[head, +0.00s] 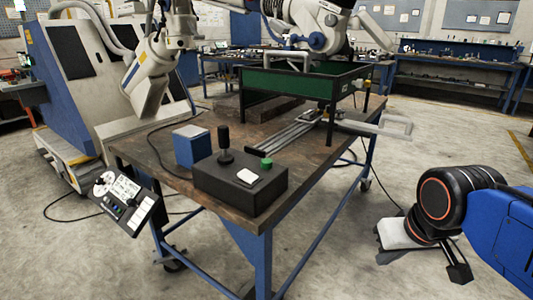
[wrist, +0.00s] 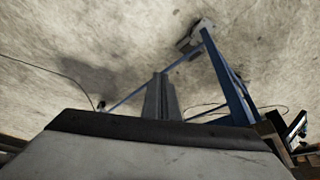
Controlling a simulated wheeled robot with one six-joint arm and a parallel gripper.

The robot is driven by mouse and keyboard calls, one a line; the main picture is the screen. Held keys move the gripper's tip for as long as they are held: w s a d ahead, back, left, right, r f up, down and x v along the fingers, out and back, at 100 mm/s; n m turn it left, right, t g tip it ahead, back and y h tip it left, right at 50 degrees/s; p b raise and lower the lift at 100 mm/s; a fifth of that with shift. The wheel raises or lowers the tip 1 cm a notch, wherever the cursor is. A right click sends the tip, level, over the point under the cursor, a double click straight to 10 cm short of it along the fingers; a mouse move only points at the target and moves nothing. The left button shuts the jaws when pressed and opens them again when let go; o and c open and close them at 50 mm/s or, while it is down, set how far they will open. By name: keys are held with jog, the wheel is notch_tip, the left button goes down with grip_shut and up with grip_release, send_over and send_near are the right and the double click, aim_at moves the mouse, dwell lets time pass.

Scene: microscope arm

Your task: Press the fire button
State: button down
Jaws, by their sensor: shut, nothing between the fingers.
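A black control box (head: 225,188) sits on the near end of the brown table in the head view. I cannot read which control is the fire button. My gripper (head: 396,245) is shut and empty, low to the right of the table and well apart from the box. The wrist view shows floor and table legs beyond a grey, black-edged part of my gripper; the box does not show there.
A blue box (head: 191,146) stands behind the control box. A pendant with buttons (head: 126,197) hangs at the table's left edge. A green-sided raised tray (head: 305,84) and a metal rail (head: 290,135) lie farther back. The floor between my gripper and the table looks clear.

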jog(key=w+a+r+m+g, duration=0.15)
jog(key=w+a+r, duration=0.25)
jog(key=w+r, duration=0.5)
notch_tip(320, 180, up, 20)
jog(key=m+g, duration=0.3)
jog(key=m, duration=0.3)
send_over(267, 160)
jog(key=shift+s+a+f, duration=0.1)
jog(key=shift+f, duration=0.05)
jog(key=shift+f, duration=0.15)
notch_tip(267, 160, down, 14)
jog(key=shift+r, duration=0.1)
